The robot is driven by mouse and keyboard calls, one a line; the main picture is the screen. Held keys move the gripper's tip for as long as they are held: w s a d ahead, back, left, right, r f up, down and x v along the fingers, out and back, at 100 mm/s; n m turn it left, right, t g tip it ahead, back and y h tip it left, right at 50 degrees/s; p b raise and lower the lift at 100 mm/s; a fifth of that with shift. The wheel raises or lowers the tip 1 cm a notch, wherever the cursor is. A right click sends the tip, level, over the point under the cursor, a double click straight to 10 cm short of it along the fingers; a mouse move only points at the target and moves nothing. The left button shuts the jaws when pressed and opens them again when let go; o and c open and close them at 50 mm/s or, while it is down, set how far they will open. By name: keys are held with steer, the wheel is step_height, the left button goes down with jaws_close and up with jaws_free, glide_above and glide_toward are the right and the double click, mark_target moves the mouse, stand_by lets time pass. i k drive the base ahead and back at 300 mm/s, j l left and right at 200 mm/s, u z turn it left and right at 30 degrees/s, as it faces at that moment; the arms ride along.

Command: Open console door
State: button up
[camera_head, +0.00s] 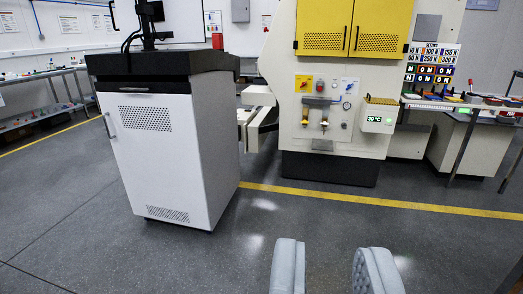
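The console (215,130) is a white cabinet with a dark top, standing at left of centre. Its front door (150,165) has perforated vents high and low and looks shut. A slim vertical handle (107,125) sits near the door's upper left edge. My gripper (329,252) shows at the bottom, right of centre. Its two grey fingers are apart with bare floor between them. It is to the right of the console and touches nothing that I can see.
A cream machine (345,100) with yellow doors (352,27) stands behind to the right. A tool bench (470,105) is at far right, and a shelf bench (45,115) at far left. A yellow line (400,203) crosses the floor. The grey floor (130,255) in front is clear.

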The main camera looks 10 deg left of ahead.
mark_target(153, 136)
steer(key=i+u, duration=0.3)
steer(key=i, duration=0.3)
steer(key=i+u, duration=0.25)
steer(key=i, duration=0.3)
steer(key=i+l+u, duration=0.3)
steer(key=i, duration=0.25)
steer(key=i+j+u, duration=0.25)
steer(key=i+u, duration=0.65)
steer(key=i, duration=0.25)
steer(key=i+l+u, duration=0.1)
steer(key=i+u, duration=0.35)
steer(key=i, duration=0.15)
